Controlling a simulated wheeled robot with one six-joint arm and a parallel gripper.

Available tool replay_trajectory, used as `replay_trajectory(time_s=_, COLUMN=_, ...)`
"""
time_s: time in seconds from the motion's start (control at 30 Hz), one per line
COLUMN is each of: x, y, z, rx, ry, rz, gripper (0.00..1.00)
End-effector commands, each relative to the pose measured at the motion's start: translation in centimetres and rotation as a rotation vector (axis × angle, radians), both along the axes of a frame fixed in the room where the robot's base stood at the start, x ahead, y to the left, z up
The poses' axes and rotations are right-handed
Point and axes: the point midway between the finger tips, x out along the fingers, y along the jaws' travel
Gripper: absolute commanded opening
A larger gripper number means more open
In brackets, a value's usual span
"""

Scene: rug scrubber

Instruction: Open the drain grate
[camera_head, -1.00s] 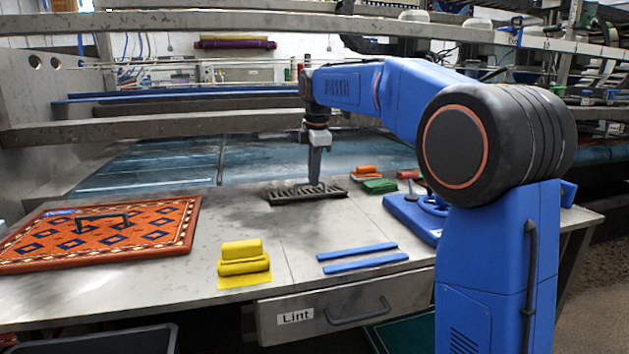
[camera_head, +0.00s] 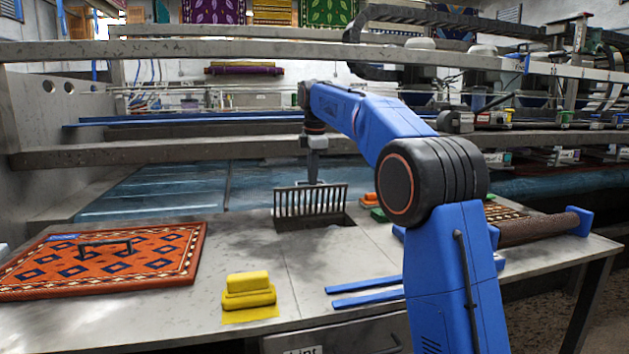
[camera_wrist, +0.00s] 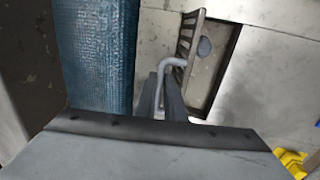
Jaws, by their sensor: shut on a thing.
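The drain grate (camera_head: 311,201) stands tilted up near vertical at the back edge of its dark opening (camera_head: 316,222) in the metal table. My gripper (camera_head: 313,182) is at the grate's top edge. In the wrist view, my gripper (camera_wrist: 163,98) is shut on the bent grey handle of the grate (camera_wrist: 187,40). The drain recess (camera_wrist: 216,70) shows open beside the raised grate, with a round grey spot in it or against the slats; I cannot tell which.
An orange patterned rug (camera_head: 110,260) with a black handle lies at left. A yellow block (camera_head: 249,290) and blue strips (camera_head: 365,291) lie in front. A brown roller (camera_head: 535,228) is at right. Bare table lies between rug and drain.

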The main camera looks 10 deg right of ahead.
Motion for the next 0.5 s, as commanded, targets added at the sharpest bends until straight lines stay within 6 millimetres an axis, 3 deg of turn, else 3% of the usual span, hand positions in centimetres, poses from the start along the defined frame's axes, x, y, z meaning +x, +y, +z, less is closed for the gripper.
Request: replay_trajectory(time_s=0.5, x=3.9, y=0.0, z=-1.2, rx=0.000, ry=-0.001, rz=-0.001, gripper=0.00)
